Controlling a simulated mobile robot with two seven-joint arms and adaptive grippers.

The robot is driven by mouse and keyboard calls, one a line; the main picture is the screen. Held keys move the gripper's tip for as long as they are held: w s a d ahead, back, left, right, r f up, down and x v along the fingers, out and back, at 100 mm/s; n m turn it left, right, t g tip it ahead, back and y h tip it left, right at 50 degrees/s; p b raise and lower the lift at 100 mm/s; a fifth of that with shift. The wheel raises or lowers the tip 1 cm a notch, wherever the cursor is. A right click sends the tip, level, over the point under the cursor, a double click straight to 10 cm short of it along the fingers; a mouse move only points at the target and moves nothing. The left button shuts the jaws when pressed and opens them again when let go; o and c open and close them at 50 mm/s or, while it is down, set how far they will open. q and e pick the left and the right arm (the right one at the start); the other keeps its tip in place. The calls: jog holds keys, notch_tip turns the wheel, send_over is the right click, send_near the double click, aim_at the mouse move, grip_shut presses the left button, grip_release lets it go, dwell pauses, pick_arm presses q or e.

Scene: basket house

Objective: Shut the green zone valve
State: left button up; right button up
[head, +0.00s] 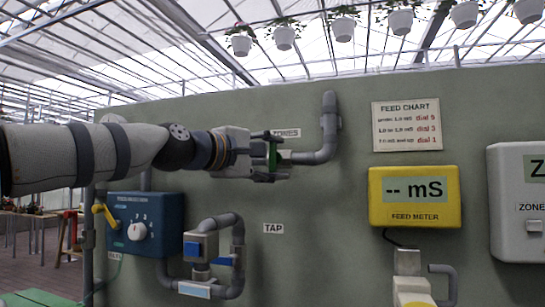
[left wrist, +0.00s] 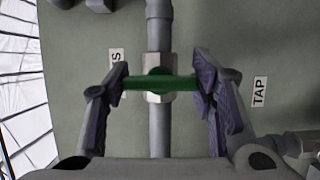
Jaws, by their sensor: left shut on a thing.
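The green zone valve (left wrist: 160,84) has a green lever handle on a grey pipe, below the ZONES label (head: 286,133). In the left wrist view the handle lies straight across the pipe, with a metal hex body behind it. A strip of the green handle also shows in the head view (head: 273,155), between the fingers. My left gripper (head: 270,157) is shut on the handle, one finger at each end of it, as the left wrist view (left wrist: 160,88) shows. My arm hides much of the pipe to the left. My right gripper is not in view.
Below my arm are a blue dosing box (head: 160,235) with a white knob, a yellow lever (head: 104,212) and the tap piping (head: 238,260). Right of the pipe elbow (head: 330,125) are a feed chart (head: 406,125), a yellow feed meter (head: 414,212) and a white box (head: 510,235).

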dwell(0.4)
pick_arm(q)
jog(key=o, duration=1.2)
jog(key=shift+c, duration=0.2)
jog(key=v, duration=1.2)
